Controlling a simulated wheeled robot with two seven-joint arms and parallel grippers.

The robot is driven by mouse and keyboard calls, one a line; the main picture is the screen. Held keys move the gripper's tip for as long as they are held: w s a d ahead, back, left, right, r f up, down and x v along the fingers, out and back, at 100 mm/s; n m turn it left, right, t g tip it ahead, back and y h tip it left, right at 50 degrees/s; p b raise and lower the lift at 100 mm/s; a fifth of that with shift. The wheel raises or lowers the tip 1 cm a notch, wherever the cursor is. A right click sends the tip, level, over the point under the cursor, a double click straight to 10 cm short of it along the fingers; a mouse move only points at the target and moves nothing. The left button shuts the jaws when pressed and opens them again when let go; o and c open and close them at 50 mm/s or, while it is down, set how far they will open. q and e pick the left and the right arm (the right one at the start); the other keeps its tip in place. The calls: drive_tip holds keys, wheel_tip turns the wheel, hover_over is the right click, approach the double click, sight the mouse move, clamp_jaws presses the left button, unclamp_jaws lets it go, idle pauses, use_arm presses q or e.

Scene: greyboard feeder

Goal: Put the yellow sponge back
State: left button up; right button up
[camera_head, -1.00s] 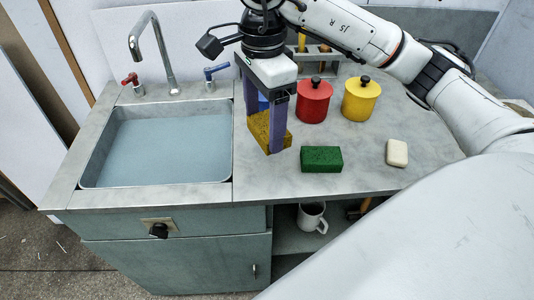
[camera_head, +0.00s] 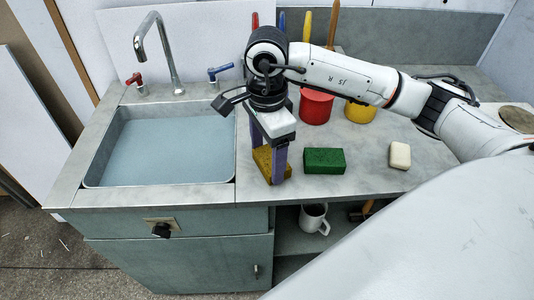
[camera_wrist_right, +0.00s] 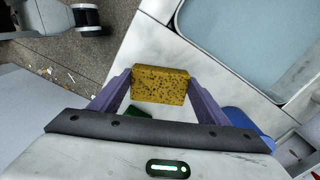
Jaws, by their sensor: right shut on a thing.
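The yellow sponge (camera_head: 262,158) is at the counter's front part, left of the green sponge. In the right wrist view the yellow sponge (camera_wrist_right: 160,85) sits between the two purple fingers. My right gripper (camera_head: 271,163) points down and is shut on it. I cannot tell whether the sponge touches the counter. My left gripper is not in view.
The green sponge (camera_head: 324,161) lies close on the right, with a white soap bar (camera_head: 400,156) beyond. Red (camera_head: 315,107) and yellow (camera_head: 360,112) canisters stand behind. The sink (camera_head: 165,145) is on the left. A mug (camera_head: 313,218) stands on the shelf below.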

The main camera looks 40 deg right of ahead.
sight(267, 160)
drive_tip(key=o, duration=1)
drive_tip(key=shift+f, duration=0.1)
drive_tip(key=shift+c, duration=0.2)
drive_tip(key=shift+r, duration=0.4)
wheel_tip(267, 160, up, 12)
drive_tip(key=shift+f, duration=0.2)
